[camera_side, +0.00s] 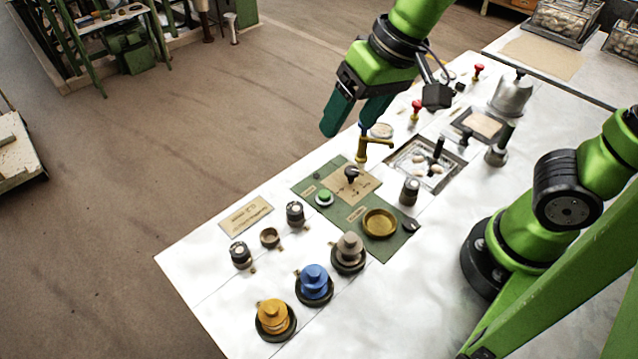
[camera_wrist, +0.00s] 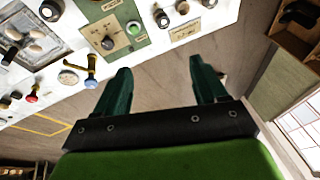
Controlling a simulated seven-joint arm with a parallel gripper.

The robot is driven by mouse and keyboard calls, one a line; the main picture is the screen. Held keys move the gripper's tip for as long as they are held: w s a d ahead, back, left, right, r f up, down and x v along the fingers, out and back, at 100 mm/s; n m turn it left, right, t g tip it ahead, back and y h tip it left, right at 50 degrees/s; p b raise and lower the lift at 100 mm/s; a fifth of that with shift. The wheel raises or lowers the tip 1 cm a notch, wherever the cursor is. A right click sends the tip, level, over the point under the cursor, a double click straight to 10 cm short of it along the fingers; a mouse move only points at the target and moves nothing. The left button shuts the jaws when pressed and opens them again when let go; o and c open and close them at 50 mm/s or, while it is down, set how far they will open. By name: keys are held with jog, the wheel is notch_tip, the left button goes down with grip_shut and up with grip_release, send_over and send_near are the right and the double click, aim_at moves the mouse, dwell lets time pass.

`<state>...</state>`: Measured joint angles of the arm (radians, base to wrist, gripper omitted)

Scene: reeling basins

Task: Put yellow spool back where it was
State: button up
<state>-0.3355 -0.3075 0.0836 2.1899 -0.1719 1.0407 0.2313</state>
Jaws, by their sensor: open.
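The yellow spool (camera_side: 272,314) stands upright on a dark round base at the front left of the white table in the side view. A blue spool (camera_side: 314,280) and a grey spool (camera_side: 348,250) stand on similar bases in a row behind it. My gripper (camera_side: 348,130) is open and empty, raised near the table's far left edge, well away from the spools. In the wrist view my gripper (camera_wrist: 160,75) shows two spread green fingers with nothing between them. The yellow spool is not visible in the wrist view.
A green panel (camera_side: 345,222) holds a brass dish (camera_side: 380,223), a black knob (camera_side: 351,174) and a green button (camera_side: 324,197). A brass tap (camera_side: 373,145) stands close to my gripper. Behind are a basin (camera_side: 426,163) and a metal kettle (camera_side: 511,95).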

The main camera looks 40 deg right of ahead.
jog(key=s+d+m+t, duration=0.2)
jog(key=s+d+t, duration=0.1)
jog(key=d, duration=0.8)
jog(key=shift+s+r+t, duration=0.3)
jog(key=shift+s+r, duration=0.15)
jog(key=shift+s, duration=0.05)
jog(key=shift+a, duration=0.1)
